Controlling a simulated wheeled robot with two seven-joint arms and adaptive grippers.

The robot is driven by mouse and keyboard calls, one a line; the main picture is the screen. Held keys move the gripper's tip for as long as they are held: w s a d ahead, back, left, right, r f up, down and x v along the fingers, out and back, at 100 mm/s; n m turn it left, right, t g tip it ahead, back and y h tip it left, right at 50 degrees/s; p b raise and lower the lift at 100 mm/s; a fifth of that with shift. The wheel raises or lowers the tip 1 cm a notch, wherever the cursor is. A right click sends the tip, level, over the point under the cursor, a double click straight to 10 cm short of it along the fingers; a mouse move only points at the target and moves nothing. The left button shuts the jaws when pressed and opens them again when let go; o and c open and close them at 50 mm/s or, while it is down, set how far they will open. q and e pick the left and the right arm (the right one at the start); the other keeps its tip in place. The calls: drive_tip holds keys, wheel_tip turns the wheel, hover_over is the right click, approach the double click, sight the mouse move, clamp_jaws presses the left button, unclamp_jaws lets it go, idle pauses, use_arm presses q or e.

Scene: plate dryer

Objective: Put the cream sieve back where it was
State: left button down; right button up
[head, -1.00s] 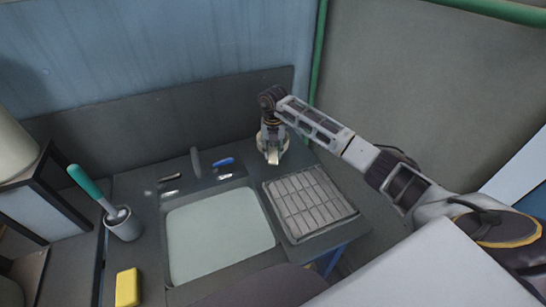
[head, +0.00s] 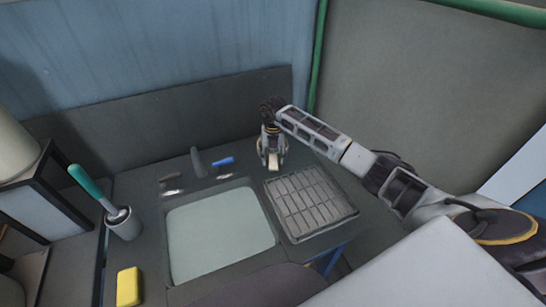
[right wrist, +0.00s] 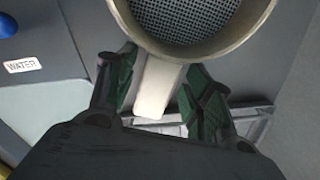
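The cream sieve (right wrist: 262,18) fills the top of the right wrist view, with a round cream rim around a dark mesh. Its pale handle (right wrist: 155,85) runs between the two green-padded fingers of my right gripper (right wrist: 160,75). The fingers look shut on this handle, though the exact contact is partly hidden. In the head view my right gripper (head: 271,150) is low at the back right of the counter, and a small cream part of the sieve (head: 273,168) shows beneath it. My left gripper is not in view.
A ribbed drying rack (head: 310,205) is in front of my right gripper, beside a pale sink basin (head: 220,235). A brush in a cup (head: 124,225) and a yellow sponge (head: 128,287) stand further left.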

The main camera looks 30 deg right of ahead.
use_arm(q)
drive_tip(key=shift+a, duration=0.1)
use_arm(e)
drive_tip(key=shift+r, duration=0.1)
drive_tip(key=shift+r, duration=0.25)
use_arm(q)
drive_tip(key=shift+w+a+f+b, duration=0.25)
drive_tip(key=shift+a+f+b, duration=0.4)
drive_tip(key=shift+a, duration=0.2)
use_arm(e)
wheel_tip(320, 180, up, 12)
drive_tip(key=shift+f, duration=0.2)
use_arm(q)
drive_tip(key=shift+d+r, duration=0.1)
